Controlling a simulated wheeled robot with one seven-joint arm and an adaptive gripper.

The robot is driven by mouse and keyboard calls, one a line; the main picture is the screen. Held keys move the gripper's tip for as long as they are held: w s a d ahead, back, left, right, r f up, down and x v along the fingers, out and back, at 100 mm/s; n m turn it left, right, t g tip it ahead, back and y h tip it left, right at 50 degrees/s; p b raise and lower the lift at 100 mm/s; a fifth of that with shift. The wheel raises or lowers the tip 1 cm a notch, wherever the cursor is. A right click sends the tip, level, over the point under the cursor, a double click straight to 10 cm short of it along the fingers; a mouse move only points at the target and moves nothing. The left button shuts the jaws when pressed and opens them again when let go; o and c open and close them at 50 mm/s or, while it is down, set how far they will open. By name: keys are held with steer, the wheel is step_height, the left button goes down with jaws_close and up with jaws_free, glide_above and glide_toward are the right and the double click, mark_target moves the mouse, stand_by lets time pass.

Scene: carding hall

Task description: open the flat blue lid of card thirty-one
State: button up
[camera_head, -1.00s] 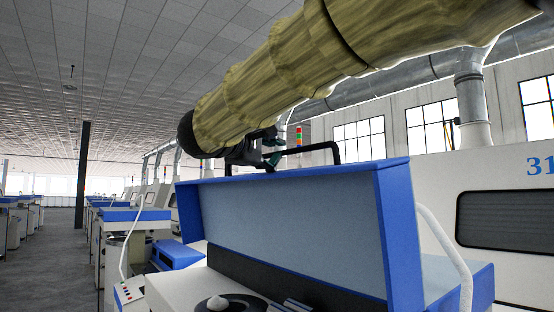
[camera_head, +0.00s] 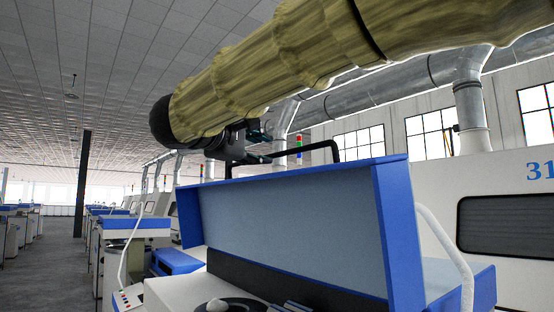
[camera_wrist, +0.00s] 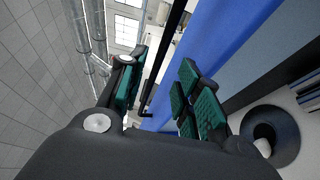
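The blue lid (camera_head: 290,215) of the card marked 31 stands raised, its grey-blue inner face towards me. Its blue edge (camera_wrist: 222,40) runs diagonally through the wrist view. A black bar handle (camera_head: 318,148) rises along the lid's top edge; it also shows in the wrist view (camera_wrist: 162,68). My gripper (camera_head: 262,145) is at the left end of the handle, behind the lid's top edge. Its green-padded fingers (camera_wrist: 165,85) are spread apart. The handle shows in the gap between them, with no grip on it visible. The lid's hinge is hidden.
Below the lid lies the open machine top with a dark round part (camera_head: 235,305). The white body with the number 31 (camera_head: 540,171) stands at right, a white curved tube (camera_head: 447,245) before it. More machines line the left; the aisle (camera_head: 50,255) is clear.

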steer(key=shift+b+v, duration=0.8)
steer(key=shift+v, duration=1.35)
steer(key=shift+f+b, duration=0.1)
steer(key=shift+b, duration=0.25)
steer(key=v, duration=1.2)
